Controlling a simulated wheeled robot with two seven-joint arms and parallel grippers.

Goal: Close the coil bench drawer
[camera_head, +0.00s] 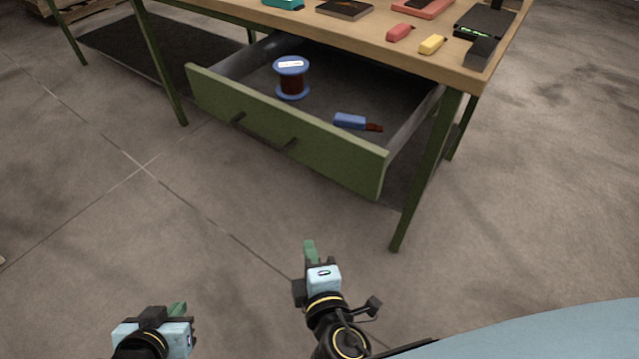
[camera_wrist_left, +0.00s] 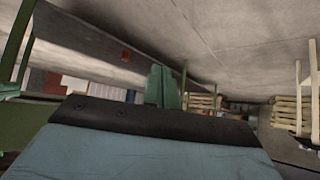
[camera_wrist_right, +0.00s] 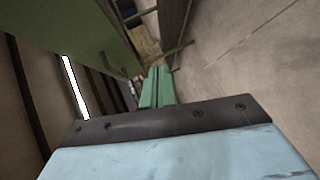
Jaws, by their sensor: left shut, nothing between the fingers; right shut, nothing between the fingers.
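The green coil bench drawer (camera_head: 285,130) is pulled out from under the wooden-topped bench (camera_head: 390,62). Its dark bar handle (camera_head: 262,132) is on the front panel. Inside the drawer are a blue-flanged spool of dark wire (camera_head: 291,80) and a blue-handled tool (camera_head: 350,122). My right gripper (camera_head: 309,248) is in front of the drawer, below its front panel in the picture, shut and empty, apart from it. My left gripper (camera_head: 180,309) is farther left and lower, also shut and empty. Its green fingers show in the left wrist view (camera_wrist_left: 162,88), and the right gripper's in the right wrist view (camera_wrist_right: 157,88).
On the bench top are a red object (camera_head: 400,32), a yellow object (camera_head: 433,44), and a black device (camera_head: 485,24). The green bench leg (camera_head: 425,175) stands just right of the drawer. The concrete floor before the drawer is clear.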

